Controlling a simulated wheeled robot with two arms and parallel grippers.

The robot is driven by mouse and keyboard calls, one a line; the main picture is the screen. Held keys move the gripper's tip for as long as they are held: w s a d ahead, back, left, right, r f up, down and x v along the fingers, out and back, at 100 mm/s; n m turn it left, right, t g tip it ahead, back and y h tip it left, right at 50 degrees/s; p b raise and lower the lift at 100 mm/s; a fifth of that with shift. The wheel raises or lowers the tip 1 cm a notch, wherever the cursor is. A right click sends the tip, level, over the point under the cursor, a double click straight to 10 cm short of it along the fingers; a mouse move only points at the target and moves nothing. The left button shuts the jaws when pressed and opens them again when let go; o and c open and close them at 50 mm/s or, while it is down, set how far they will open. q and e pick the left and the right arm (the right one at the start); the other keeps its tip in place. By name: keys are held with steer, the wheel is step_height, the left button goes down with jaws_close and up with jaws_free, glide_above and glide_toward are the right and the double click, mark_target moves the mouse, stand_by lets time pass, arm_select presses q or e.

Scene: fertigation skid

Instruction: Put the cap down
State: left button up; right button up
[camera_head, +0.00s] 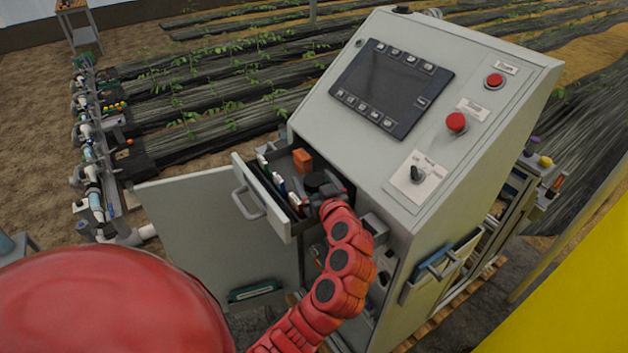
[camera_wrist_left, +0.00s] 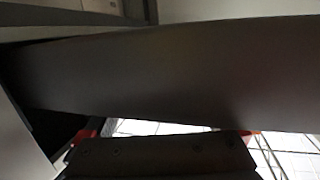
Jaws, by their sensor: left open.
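A dark round shape, seemingly the cap (camera_head: 316,181), shows inside the open drawer (camera_head: 262,207) of the grey cabinet, towards the drawer's right side. My left gripper (camera_head: 318,197) is at that spot, its jaws open, close against the near side of the dark shape. Whether it touches the cap cannot be told. In the left wrist view a broad dark grey surface fills the middle, too close to identify, and the red-tipped fingers (camera_wrist_left: 172,132) stand apart below it. My right gripper is not in view.
The drawer also holds an orange block (camera_head: 302,160) and several small bottles or tubes (camera_head: 281,187). The cabinet door (camera_head: 215,225) stands open below left. The sloped control panel (camera_head: 392,88) rises right behind the drawer, close to my arm.

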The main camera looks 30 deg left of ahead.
arm_select(q)
steer(key=shift+s+d+f, duration=0.1)
steer(key=shift+d, duration=0.2)
steer(key=b+v, duration=0.5)
steer(key=v, duration=0.6)
steer(key=shift+s+d, duration=0.15)
steer(key=shift+s, duration=0.05)
